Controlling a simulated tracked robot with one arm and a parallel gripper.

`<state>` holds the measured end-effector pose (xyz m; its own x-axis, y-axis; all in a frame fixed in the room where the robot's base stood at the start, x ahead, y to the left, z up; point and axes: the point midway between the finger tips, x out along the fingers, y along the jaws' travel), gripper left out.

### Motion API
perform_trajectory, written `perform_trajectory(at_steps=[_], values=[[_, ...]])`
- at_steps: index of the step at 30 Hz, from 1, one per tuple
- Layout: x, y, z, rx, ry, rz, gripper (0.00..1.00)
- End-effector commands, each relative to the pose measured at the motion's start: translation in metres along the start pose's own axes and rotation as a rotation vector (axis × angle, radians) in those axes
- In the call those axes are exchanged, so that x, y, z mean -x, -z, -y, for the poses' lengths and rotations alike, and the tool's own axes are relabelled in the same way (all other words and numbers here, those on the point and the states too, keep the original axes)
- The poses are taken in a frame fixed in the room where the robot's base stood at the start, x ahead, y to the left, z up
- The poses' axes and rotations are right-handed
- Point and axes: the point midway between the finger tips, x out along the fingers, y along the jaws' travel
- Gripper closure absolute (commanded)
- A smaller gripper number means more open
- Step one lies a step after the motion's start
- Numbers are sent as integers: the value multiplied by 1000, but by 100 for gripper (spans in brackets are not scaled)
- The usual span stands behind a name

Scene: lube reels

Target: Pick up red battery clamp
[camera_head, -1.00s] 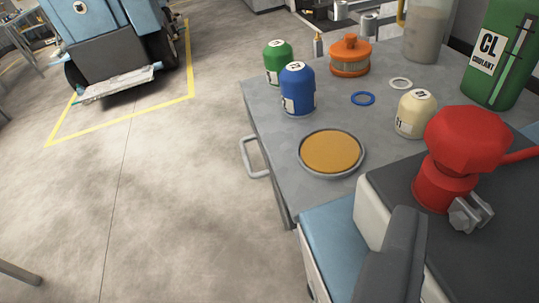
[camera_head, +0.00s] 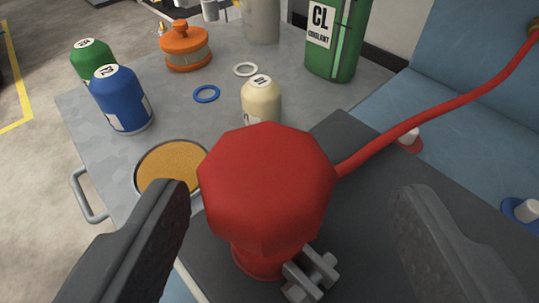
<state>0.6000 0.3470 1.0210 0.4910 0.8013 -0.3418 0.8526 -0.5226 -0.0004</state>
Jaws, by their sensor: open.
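The red battery clamp (camera_head: 266,190) stands on a dark grey top in the middle of the head camera view. It has a faceted red cap, a grey bolt piece (camera_head: 311,272) at its lower right, and a red cable (camera_head: 430,118) running to the upper right. My gripper (camera_head: 290,215) is open. Its left finger is at the lower left and its right finger at the lower right, with the clamp showing between them. I cannot tell whether the fingers are level with the clamp or above it. Neither finger visibly touches it.
A grey table (camera_head: 225,125) behind holds a blue bottle (camera_head: 122,97), a green bottle (camera_head: 93,62), a cream bottle (camera_head: 261,98), an orange filter (camera_head: 186,46), two rings, a round amber dish (camera_head: 172,167) and a green coolant jug (camera_head: 338,40). A blue surface (camera_head: 465,90) lies right.

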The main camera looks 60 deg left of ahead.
Motion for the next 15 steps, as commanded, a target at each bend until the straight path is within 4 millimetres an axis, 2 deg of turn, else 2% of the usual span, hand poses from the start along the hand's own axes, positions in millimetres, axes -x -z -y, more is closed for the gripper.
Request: perform_trajectory(at_steps=[10,15], values=[[-42,0,8,1,1,1,36],[-50,1,8,0,1,2,36]])
